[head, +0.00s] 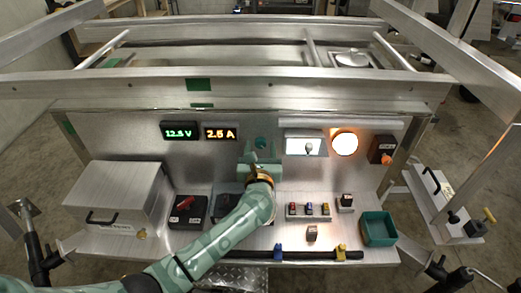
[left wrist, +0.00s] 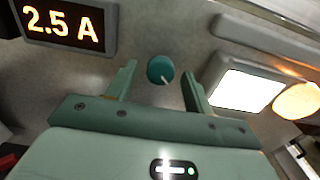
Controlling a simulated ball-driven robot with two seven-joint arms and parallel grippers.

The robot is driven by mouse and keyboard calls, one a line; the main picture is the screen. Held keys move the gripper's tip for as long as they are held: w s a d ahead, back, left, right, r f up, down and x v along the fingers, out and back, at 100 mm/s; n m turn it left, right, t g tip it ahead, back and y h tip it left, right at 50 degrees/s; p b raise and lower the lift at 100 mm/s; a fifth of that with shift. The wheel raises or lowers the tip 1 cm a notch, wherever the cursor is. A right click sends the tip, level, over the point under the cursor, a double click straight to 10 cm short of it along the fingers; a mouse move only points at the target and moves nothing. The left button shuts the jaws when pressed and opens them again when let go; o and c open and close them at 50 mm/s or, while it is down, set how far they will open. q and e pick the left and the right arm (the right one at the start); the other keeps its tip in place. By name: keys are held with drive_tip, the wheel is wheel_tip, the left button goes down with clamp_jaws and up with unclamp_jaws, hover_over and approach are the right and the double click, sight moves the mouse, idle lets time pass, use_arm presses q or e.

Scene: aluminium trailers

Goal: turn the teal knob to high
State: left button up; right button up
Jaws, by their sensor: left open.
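The teal knob (head: 261,143) is on the upright metal panel, right of the amber display. In the left wrist view the round knob (left wrist: 160,68) shows a pale pointer mark toward its lower right. My left gripper (head: 262,155) reaches up to the panel from below, in front of the knob. In the left wrist view its two fingers (left wrist: 158,80) are apart, one on each side of the knob, with visible gaps. I cannot tell how far the fingertips are from the panel. Any scale marks around the knob are not readable. My right gripper is not in view.
A green display (head: 178,131) and an amber "2.5 A" display (head: 220,134) are left of the knob. A lit white panel (head: 305,146) and round lamp (head: 344,142) are right. The shelf below holds a metal box (head: 115,195), a red-handled switch (head: 187,207) and a teal bin (head: 379,228).

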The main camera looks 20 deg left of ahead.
use_arm(q)
drive_tip(key=c, duration=1)
